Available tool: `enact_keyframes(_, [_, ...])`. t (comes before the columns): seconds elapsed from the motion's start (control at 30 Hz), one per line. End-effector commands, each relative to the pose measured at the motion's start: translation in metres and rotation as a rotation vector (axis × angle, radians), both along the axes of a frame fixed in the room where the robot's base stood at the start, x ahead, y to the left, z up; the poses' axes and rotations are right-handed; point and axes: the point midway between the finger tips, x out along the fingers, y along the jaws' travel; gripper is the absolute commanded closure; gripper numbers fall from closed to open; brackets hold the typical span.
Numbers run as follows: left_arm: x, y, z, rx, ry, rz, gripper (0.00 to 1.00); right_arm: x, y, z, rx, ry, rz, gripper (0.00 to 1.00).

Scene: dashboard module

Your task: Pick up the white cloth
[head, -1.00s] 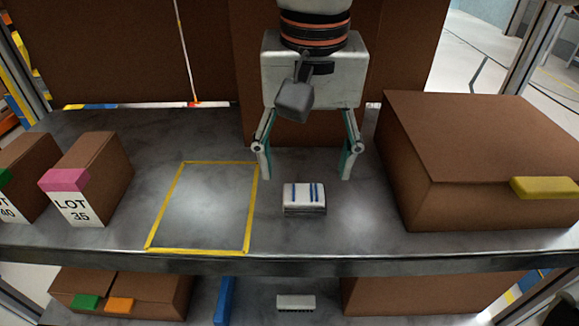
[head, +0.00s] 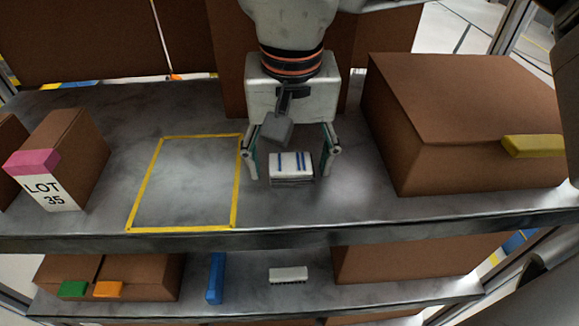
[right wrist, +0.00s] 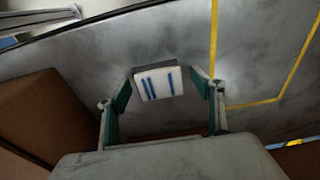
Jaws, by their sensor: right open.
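The white cloth (head: 291,165) is a small folded block with blue stripes on top. It rests on the grey shelf, right of the yellow taped rectangle. My right gripper (head: 286,180) is open above and around it, with one finger to each side in the head view. In the right wrist view the cloth (right wrist: 157,84) lies between and a little beyond the open fingers (right wrist: 165,90), with a gap on both sides. I cannot tell how high the fingertips are above the shelf. My left gripper is not in view.
A yellow taped rectangle (head: 187,183) on the shelf is empty. A large brown box (head: 465,120) with a yellow tag stands to the right. A box labelled LOT 35 (head: 75,155) stands to the left. The lower shelf (head: 245,288) holds boxes, a blue item (head: 216,278) and a white brush-like item (head: 288,274).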

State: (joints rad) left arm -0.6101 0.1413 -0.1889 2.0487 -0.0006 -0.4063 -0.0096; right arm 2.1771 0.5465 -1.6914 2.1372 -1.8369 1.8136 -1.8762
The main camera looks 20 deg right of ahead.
Motion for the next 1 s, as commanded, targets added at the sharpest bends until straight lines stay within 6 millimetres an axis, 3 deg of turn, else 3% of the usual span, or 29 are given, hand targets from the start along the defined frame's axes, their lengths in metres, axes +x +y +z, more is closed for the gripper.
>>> enact_keyframes(0.07, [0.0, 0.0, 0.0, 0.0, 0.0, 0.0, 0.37, 0.0, 0.0, 0.001, 0.001, -0.001, 0.0, 0.33])
enact_keyframes(0.2, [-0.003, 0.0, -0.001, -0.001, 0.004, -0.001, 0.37, 0.0, 0.0, 0.001, 0.0, -0.001, 0.0, 0.7])
enact_keyframes(0.23, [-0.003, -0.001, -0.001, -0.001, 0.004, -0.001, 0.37, 0.0, 0.0, 0.001, 0.0, -0.001, 0.0, 0.74])
enact_keyframes(0.63, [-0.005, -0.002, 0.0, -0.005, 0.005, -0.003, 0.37, 0.0, 0.0, 0.009, 0.0, -0.003, 0.0, 0.75])
enact_keyframes(1.0, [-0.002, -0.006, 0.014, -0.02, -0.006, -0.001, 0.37, 0.0, 0.0, 0.078, 0.001, -0.008, -0.002, 0.75])
